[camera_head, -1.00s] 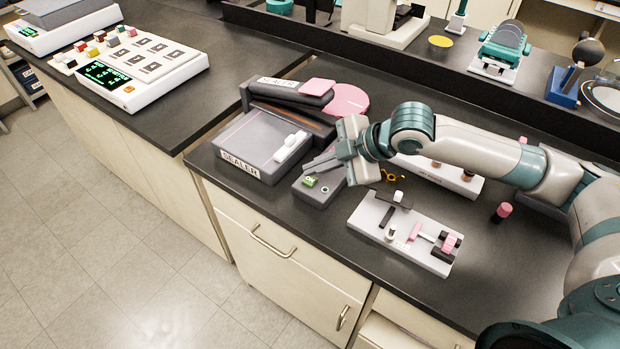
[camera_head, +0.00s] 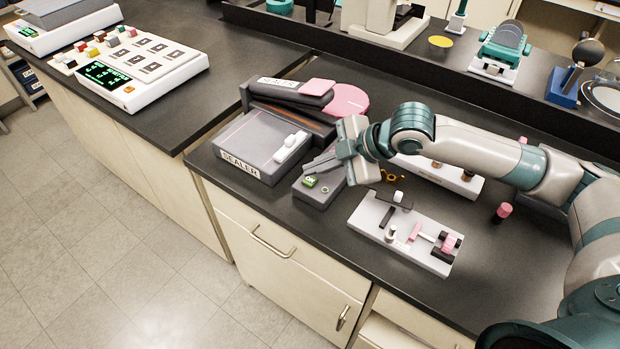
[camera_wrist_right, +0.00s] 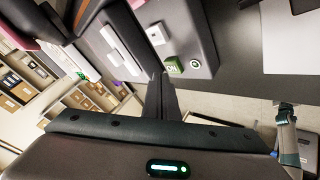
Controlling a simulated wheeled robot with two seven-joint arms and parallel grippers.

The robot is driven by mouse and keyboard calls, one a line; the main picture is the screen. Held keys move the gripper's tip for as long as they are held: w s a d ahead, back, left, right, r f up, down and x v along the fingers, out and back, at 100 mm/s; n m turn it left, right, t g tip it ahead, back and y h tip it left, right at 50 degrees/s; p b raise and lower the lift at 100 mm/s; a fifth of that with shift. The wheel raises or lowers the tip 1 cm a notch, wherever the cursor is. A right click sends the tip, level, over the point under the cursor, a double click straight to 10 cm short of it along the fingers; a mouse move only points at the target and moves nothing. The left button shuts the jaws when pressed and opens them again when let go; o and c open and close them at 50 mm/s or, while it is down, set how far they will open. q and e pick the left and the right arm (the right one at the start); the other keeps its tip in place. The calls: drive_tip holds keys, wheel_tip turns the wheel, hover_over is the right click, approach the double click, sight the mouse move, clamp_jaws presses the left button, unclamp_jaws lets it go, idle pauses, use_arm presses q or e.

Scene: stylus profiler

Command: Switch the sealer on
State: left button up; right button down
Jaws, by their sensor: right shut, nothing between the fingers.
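The sealer (camera_head: 252,148) is a grey box with a SEALER label on its front and a white lever on top, on the black bench left of my right gripper. Beside it is a small grey control box (camera_head: 318,196) with a green ON button (camera_head: 310,182). The green button (camera_wrist_right: 174,65) also shows in the right wrist view, with a white knob (camera_wrist_right: 156,34) and a round white button near it. My right gripper (camera_head: 312,166) is shut and empty, its fingertips over the control box just behind the green button. Contact cannot be told. My left gripper is out of view.
A white fixture (camera_head: 404,232) with pink and black parts stands right of the control box. Behind the sealer is a grey device with a pink disc (camera_head: 348,101). A pink-topped peg (camera_head: 502,212) stands further right. The front bench edge is close to the control box.

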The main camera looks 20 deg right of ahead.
sight(316, 181)
drive_tip(key=shift+f, duration=0.15)
idle(0.5)
drive_tip(key=shift+f, duration=0.2)
drive_tip(key=shift+f, duration=0.5)
idle(1.1)
drive_tip(key=shift+r+p, duration=0.1)
drive_tip(key=shift+p, duration=0.2)
drive_tip(key=shift+r+p, duration=0.75)
drive_tip(key=shift+p, duration=0.15)
drive_tip(key=shift+r+p, duration=2.5)
drive_tip(key=shift+p, duration=0.1)
